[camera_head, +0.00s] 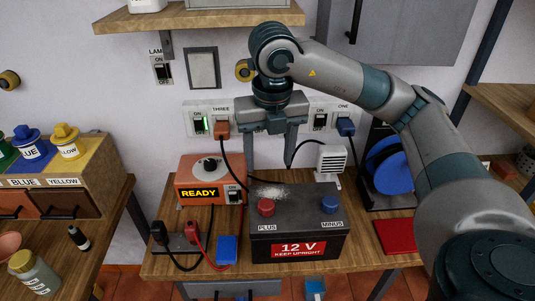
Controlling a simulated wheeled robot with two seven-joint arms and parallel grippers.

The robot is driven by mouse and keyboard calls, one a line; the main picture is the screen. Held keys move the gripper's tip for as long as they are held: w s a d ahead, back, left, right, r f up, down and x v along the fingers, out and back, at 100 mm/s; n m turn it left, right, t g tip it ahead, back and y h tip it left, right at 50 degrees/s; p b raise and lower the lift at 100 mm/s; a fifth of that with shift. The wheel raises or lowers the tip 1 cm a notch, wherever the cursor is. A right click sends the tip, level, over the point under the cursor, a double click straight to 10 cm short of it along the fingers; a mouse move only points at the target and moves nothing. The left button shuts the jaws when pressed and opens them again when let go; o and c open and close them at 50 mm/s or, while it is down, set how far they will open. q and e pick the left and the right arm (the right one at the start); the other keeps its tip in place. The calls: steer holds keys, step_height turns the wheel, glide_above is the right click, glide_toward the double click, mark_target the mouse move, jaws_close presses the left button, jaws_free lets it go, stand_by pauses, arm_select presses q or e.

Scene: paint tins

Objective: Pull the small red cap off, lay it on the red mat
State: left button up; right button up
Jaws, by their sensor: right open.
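The small red cap (266,207) sits on the top of a dark 12 V battery (298,225), by the PLUS label. A blue cap (330,204) is on the same battery by the MINUS label. The red mat (396,237) lies bare on the wooden bench, right of the battery. My right gripper (270,160) points down with its fingers apart, empty. It appears in the picture above and behind the red cap, apart from it. My left gripper is not in view.
A whitish crust (270,191) lies on the battery top behind the red cap. An orange charger (212,178) with cables stands left. A white vented box (331,160) and a blue disc (388,165) stand behind right. Wall sockets with plugs (222,130) are behind my gripper.

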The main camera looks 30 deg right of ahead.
steer(key=shift+f, duration=0.15)
steer(key=p, duration=0.3)
glide_toward(266, 204)
steer(key=f, duration=0.6)
steer(key=w+f, duration=0.1)
steer(key=f, duration=0.2)
steer(key=shift+d+f, duration=0.1)
steer(key=shift+d, duration=0.2)
stand_by(0.3)
steer(key=c, duration=1.3)
steer(key=shift+r+p, duration=0.8)
steer(key=shift+r, duration=0.95)
steer(key=shift+r, duration=0.15)
